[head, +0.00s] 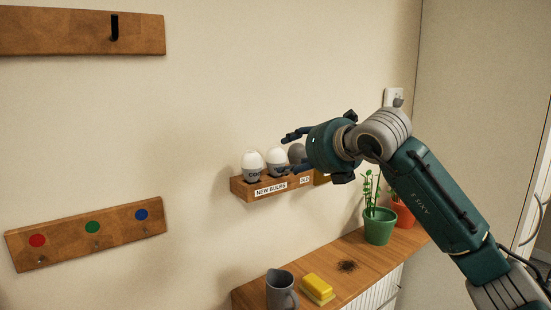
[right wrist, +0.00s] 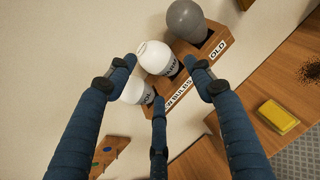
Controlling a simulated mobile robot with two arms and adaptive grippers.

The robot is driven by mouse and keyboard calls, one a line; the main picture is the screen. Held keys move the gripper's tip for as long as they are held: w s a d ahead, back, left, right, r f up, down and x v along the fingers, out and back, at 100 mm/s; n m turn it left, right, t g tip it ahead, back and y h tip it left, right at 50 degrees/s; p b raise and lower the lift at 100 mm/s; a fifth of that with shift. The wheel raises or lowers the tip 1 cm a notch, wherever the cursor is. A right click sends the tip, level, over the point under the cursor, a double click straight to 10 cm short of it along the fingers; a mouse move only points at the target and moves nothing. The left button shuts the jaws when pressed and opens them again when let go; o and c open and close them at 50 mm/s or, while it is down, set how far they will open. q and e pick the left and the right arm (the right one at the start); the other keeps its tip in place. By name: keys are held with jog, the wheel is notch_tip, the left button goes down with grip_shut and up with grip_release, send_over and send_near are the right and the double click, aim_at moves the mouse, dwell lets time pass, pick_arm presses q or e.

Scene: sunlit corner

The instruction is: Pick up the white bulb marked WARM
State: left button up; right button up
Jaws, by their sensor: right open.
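A wooden bulb rack (head: 238,188) on the wall holds two white bulbs and a grey one. The left white bulb (head: 253,163) has dark lettering that looks like COOL. The middle white bulb (head: 277,158) also has dark lettering, too small to read surely; it also shows in the right wrist view (right wrist: 154,56). The grey bulb (head: 297,152) sits on the right, partly behind my right gripper (head: 288,153). In the right wrist view this gripper (right wrist: 161,78) is open and empty, its fingers spread around the middle white bulb's line of sight. My left gripper is out of view.
Rack labels read NEW BULBS and OLD. Below stands a wooden-topped cabinet (head: 250,293) with a grey jug (head: 281,290), a yellow block (head: 318,286), a dark crumbly patch (head: 347,266) and a green-potted plant (head: 379,227). A hook board (head: 70,239) is on the left wall.

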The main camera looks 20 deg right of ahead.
aim_at(281, 157)
jog(key=shift+w+a+f, duration=0.1)
jog(key=shift+w+a, duration=0.05)
jog(key=shift+w, duration=0.3)
jog(key=p+x, duration=0.2)
jog(key=x, duration=0.1)
jog(key=p+x, duration=0.1)
jog(key=shift+w+a+r+p, duration=0.2)
jog(key=shift+w+r+p, duration=0.1)
jog(key=shift+p, duration=0.05)
jog(key=shift+w+f, duration=0.3)
jog(key=shift+w, duration=0.15)
jog(key=shift+s, duration=0.1)
jog(key=shift+c, duration=0.3)
jog(key=c, duration=0.8)
